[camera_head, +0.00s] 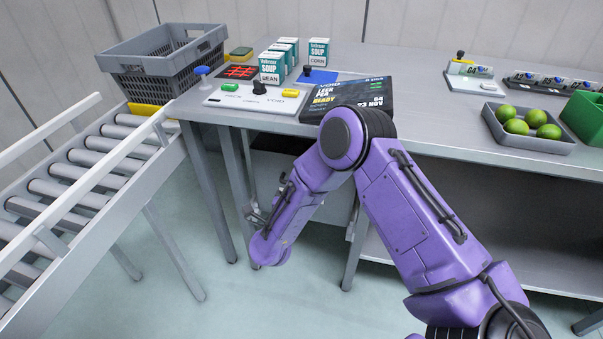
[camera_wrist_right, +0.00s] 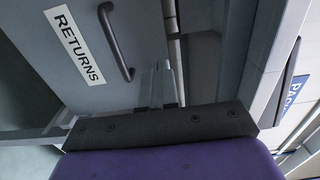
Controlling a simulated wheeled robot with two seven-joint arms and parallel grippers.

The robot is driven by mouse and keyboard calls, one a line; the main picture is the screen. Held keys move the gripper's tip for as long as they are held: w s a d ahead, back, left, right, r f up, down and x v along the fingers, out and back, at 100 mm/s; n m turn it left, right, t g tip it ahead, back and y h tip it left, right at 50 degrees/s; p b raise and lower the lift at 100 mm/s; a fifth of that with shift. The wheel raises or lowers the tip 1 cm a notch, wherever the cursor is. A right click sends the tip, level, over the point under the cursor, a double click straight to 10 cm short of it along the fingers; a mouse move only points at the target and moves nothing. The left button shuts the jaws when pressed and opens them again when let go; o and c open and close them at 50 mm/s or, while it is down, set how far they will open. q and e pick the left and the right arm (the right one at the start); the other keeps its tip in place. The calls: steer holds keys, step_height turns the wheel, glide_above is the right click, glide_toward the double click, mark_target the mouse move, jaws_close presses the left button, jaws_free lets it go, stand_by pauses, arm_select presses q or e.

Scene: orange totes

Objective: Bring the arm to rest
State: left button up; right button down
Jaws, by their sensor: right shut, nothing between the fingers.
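My right arm (camera_head: 410,215) comes in from the lower right, bends at an elbow near the table's front edge and hangs down in front of it. My right gripper (camera_head: 257,212) is low beside the table legs, mostly hidden behind the purple forearm; it is shut and empty. In the right wrist view a grey panel (camera_wrist_right: 120,85) with a RETURNS label (camera_wrist_right: 74,45) and a dark handle (camera_wrist_right: 115,42) is close by. I cannot tell whether the gripper touches anything. My left gripper is not in view.
The grey table (camera_head: 430,125) carries soup boxes (camera_head: 272,67), a button panel (camera_head: 255,99), a dark display (camera_head: 347,98) and a tray (camera_head: 528,128) of green fruit. A roller conveyor (camera_head: 75,185) with a grey crate (camera_head: 160,66) behind it stands left. Floor between conveyor and table is open.

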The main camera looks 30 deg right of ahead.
steer(key=s+a+f+n+g+y+p, duration=0.1)
steer(key=s+a+f+n+y+p, duration=0.4)
steer(key=s+f+n+y, duration=0.75)
steer(key=s+d+n+g+h+p, duration=0.1)
steer(key=s+n+g, duration=0.3)
steer(key=s, duration=0.7)
steer(key=s+d+n+g+h+p, duration=0.1)
steer(key=s+d+n+g+p, duration=0.2)
steer(key=s, duration=0.8)
steer(key=shift+r+n+g+h+p, duration=0.4)
steer(key=shift+n+g+p, duration=0.15)
steer(key=shift+p, duration=0.1)
